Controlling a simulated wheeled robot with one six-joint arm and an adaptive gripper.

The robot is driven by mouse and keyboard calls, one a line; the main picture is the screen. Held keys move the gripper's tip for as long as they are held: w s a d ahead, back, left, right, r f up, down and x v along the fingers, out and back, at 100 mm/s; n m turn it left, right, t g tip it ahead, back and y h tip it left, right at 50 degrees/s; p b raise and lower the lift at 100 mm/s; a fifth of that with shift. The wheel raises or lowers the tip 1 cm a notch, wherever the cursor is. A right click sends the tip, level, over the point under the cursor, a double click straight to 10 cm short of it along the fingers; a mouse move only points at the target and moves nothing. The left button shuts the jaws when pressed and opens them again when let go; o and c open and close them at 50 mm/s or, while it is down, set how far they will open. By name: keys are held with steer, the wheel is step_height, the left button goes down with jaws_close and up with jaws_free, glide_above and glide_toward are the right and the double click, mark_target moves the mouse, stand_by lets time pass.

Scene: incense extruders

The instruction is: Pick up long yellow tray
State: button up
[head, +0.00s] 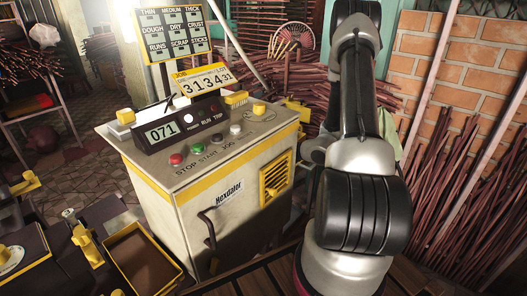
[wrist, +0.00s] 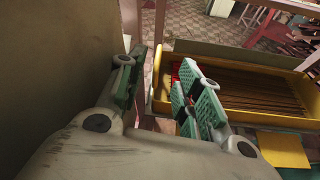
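The long yellow tray (wrist: 235,119) shows in the wrist view, right of centre, with thin brown sticks lying along its inside. My gripper (wrist: 161,64) is open in the wrist view, with green ribbed pads on both fingers. The tray's left end shows between the fingers: the right finger overlaps the inside of the tray, and the left finger is to the left of that end. I cannot tell whether either pad touches it. In the head view my gripper is hidden behind the machine and my arm, and I cannot make out the long tray there.
A control cabinet (head: 240,185) with buttons and a display stands in the middle of the head view. A yellow-rimmed brown bin (head: 145,262) is at its lower left. Stick bundles (head: 462,215) lean at the right. A plain beige surface (wrist: 55,60) stands close left of my gripper.

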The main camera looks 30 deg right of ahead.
steer(key=x, duration=0.8)
steer(key=shift+f, duration=0.5)
jaws_close()
